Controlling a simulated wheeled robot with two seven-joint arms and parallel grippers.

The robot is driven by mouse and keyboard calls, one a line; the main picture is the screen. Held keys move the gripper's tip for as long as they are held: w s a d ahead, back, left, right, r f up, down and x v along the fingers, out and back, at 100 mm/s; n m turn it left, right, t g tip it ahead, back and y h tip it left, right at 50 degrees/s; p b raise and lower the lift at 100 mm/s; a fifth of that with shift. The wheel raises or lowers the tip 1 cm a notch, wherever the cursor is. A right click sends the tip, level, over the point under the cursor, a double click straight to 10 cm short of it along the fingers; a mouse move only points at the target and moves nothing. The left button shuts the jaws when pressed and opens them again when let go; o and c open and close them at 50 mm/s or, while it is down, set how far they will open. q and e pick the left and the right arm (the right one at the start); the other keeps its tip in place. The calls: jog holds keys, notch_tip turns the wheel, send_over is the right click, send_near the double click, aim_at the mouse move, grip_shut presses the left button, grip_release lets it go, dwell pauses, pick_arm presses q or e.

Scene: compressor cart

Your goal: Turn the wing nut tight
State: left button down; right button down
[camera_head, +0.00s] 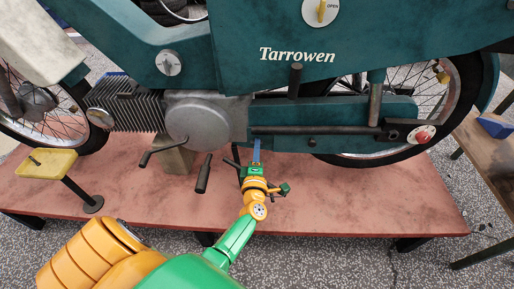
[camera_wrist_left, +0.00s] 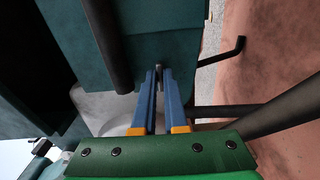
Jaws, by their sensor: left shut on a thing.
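A small grey piece, which I take to be the wing nut (camera_wrist_left: 159,71), sits between the fingertips of my left gripper (camera_wrist_left: 160,78) in the left wrist view. The two blue fingers are close together and shut on it, against the lower edge of the teal motorcycle body (camera_wrist_left: 165,40). In the head view my left gripper (camera_head: 256,146) reaches up from below to the underside of the teal motorcycle (camera_head: 370,45), right of the round grey engine cover (camera_head: 200,122). The wing nut is too small and covered to make out there. My right gripper is not in view.
The motorcycle stands over a red bench (camera_head: 400,205). A crank lever (camera_head: 160,150) and a dark pedal (camera_head: 203,175) stick out left of my gripper. A yellow-topped stand (camera_head: 46,163) is at the left. The right front of the bench is clear.

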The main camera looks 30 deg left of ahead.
pick_arm(q)
jog(key=c, duration=1)
grip_release()
jog(key=shift+o, duration=0.2)
jog(key=p+v, duration=0.1)
jog(key=v, duration=0.5)
jog(key=shift+s+d+p, duration=0.15)
jog(key=shift+s+p, duration=0.15)
jog(key=shift+s+d, duration=0.15)
jog(key=shift+s, duration=0.1)
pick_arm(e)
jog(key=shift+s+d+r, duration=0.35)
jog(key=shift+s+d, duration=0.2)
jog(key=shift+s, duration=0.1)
